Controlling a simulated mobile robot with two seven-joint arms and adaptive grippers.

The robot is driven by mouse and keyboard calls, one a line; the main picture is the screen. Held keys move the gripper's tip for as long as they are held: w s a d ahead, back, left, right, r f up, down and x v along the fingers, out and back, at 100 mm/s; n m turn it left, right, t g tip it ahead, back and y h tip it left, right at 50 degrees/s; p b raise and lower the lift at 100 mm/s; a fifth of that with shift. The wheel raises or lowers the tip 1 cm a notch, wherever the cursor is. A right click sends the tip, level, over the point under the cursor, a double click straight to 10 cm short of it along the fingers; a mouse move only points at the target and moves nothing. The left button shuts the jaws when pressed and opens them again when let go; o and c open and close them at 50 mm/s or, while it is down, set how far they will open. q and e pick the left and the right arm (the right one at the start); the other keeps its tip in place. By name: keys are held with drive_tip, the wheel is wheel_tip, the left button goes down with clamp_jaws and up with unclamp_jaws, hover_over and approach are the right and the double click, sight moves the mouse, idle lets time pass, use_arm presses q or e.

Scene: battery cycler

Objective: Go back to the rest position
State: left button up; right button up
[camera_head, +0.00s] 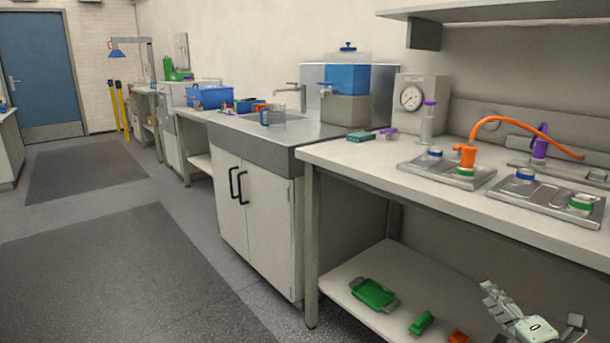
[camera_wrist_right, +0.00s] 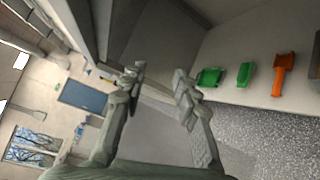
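My right gripper (camera_head: 530,310) shows at the bottom right of the head view, in front of the lower shelf of the right bench. In the right wrist view (camera_wrist_right: 158,82) its two fingers stand apart with nothing between them. It is open and empty. My left gripper is in neither view.
The right bench (camera_head: 345,160) carries metal trays, an orange-capped piece with an orange hose (camera_head: 467,155) and a gauge box (camera_head: 421,102). Its lower shelf (camera_head: 345,293) holds a green tray (camera_head: 373,293) and smaller green and orange parts. Floor at left is clear.

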drive_tip(key=s+a+f+m+g+h, duration=0.1)
drive_tip(key=s+f+m+g, duration=0.2)
drive_tip(key=s+f+m, duration=0.35)
drive_tip(key=s+a+f+m+g+h, duration=0.2)
drive_tip(key=s+f+m, duration=0.1)
drive_tip(key=f, duration=0.6)
drive_tip(key=s+a+f+m+g+h, duration=0.1)
drive_tip(key=s+f+m+g, duration=0.3)
drive_tip(key=f, duration=0.3)
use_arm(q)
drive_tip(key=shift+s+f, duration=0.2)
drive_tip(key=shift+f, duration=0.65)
use_arm(e)
drive_tip(key=s+a+f+m+g+y, duration=0.1)
drive_tip(key=s+a+f+m, duration=0.3)
drive_tip(key=s, duration=0.4)
drive_tip(key=s+a+f+m+g+y, duration=0.1)
drive_tip(key=s+a+f+m+g, duration=0.2)
drive_tip(key=s+a+f, duration=0.3)
drive_tip(key=shift+s+a+f+m+g, duration=0.35)
drive_tip(key=shift+s+a+g, duration=0.15)
drive_tip(key=shift+s, duration=0.6)
